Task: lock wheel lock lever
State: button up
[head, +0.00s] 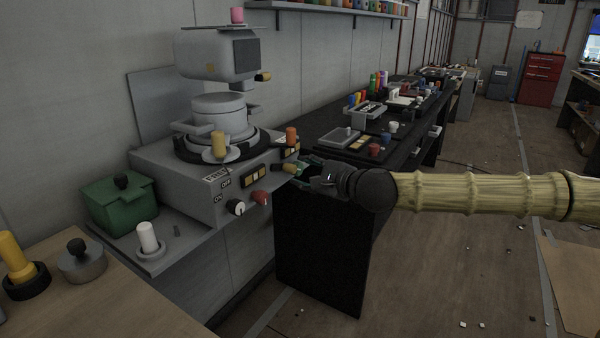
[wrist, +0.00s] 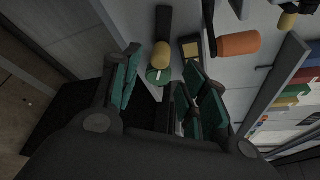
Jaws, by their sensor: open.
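A short lever with a dark stem and yellow tip (head: 288,168) sticks out at the right front corner of the grey machine (head: 187,180). It appears to be the wheel lock lever, though no readable label confirms this. It also shows in the wrist view (wrist: 162,55), pointing towards my fingers. My gripper (head: 306,172) is open just right of this lever. In the wrist view, the green-padded fingers (wrist: 160,85) are spread, with the yellow tip a little beyond and between them. I cannot tell whether they touch it. An orange-handled lever (head: 291,136) stands close by and shows in the wrist view (wrist: 238,43).
The machine's front has a white-black knob (head: 236,207) and a red knob (head: 260,197). A yellow-knobbed handle (head: 218,146) stands above them. A green lidded box (head: 120,203) is at left. A dark bench (head: 400,126) with several items runs behind.

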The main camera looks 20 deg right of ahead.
jog(key=v, duration=0.9)
dwell(0.4)
